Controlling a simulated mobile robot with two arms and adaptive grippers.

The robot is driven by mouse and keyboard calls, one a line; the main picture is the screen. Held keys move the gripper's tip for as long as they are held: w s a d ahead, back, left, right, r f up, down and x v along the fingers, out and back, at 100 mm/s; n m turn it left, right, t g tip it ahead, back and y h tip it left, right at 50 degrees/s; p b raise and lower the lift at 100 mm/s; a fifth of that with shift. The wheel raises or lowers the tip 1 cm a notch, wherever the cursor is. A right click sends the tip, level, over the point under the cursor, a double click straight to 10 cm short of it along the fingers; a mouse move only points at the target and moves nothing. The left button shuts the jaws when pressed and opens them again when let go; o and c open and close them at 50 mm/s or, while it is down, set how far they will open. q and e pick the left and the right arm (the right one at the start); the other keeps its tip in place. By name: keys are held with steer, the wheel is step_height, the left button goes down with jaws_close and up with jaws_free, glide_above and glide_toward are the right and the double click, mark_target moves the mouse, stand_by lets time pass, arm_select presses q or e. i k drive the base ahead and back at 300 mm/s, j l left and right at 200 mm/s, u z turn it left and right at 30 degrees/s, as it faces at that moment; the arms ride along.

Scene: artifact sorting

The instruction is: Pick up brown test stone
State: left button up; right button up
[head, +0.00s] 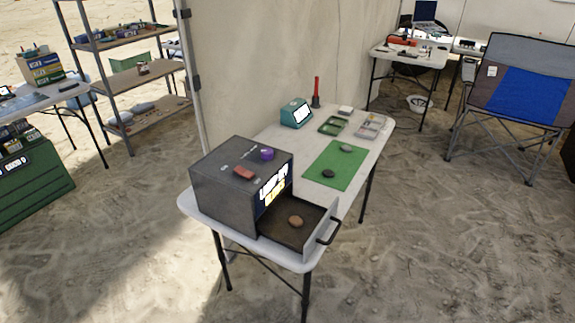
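A brown stone (296,221) lies in the open drawer (283,237) of a dark grey box (222,191), at the near end of a white folding table. The drawer is pulled out to the right and its black handle faces right. Nothing else shows in the drawer. Neither of my grippers is in the head view.
A red block (244,172) and a purple roll (267,154) sit on the box. A green mat (335,173) holds a dark stone (328,173) and a grey stone (346,148). Behind are a teal device (296,113) and trays. Sandy floor is clear in front.

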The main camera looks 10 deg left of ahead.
mark_target(296, 222)
steer(key=k+l+u, duration=0.4)
steer(key=l, duration=0.2)
steer(key=k+l+u, duration=0.25)
steer(key=l+u, duration=0.2)
steer(key=l, duration=0.1)
